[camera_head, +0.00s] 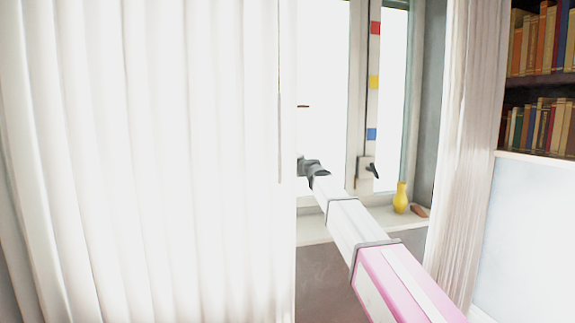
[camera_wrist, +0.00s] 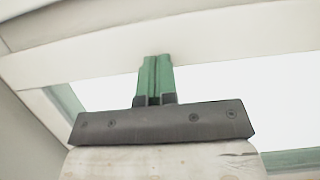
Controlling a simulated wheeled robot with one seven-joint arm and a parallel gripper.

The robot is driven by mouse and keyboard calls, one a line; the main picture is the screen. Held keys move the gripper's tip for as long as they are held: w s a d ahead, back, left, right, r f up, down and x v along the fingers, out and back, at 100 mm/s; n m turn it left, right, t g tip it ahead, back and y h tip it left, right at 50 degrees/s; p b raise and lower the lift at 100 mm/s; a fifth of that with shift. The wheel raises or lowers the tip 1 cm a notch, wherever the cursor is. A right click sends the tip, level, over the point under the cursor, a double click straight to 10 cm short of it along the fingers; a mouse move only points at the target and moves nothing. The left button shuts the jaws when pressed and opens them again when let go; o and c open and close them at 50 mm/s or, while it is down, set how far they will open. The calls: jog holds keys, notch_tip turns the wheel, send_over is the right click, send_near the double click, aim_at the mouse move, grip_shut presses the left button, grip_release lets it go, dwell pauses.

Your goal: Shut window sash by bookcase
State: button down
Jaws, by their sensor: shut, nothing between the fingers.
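The white-framed window shows in the middle of the head view, with a sash (camera_head: 374,100) on the bookcase side. The upright of this sash carries red, yellow and blue squares, and a dark handle (camera_head: 373,170) sits low on it. I cannot tell how far the sash stands open. My gripper (camera_head: 303,164) is left of the handle, by the curtain's edge, its tips partly hidden. In the wrist view, my gripper's green fingers (camera_wrist: 155,62) are together and empty. They point at a white frame bar (camera_wrist: 210,70); contact is unclear.
A white curtain (camera_head: 150,150) covers the left, and another curtain (camera_head: 465,130) hangs at right. A yellow vase (camera_head: 401,198) and a small brown object (camera_head: 419,212) stand on the sill (camera_head: 315,230). The bookcase (camera_head: 540,80) is at far right.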

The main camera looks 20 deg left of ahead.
jog(key=s+d, duration=0.7)
jog(key=s, duration=0.5)
jog(key=s+d+f+n+g+h, duration=0.2)
jog(key=d+f, duration=0.5)
jog(key=f, duration=0.4)
jog(key=s+d+f+n+g+h, duration=0.1)
jog(key=d+f+h, duration=0.2)
jog(key=d+f, duration=0.65)
jog(key=s+d+f+n+g+h, duration=0.2)
jog(key=d+f, duration=0.4)
jog(key=f, duration=0.6)
jog(key=s+d+f+n+g+h, duration=0.1)
jog(key=s+d+f+g+h, duration=0.2)
jog(key=s+d+f, duration=0.6)
jog(key=s+d+f+n+g+h, duration=0.1)
jog(key=s+d+f+g+h, duration=0.2)
jog(key=s+d+f, duration=0.6)
jog(key=d+f+h, duration=0.1)
jog(key=d, duration=0.3)
jog(key=shift+f+n, duration=0.2)
jog(key=shift+n, duration=0.2)
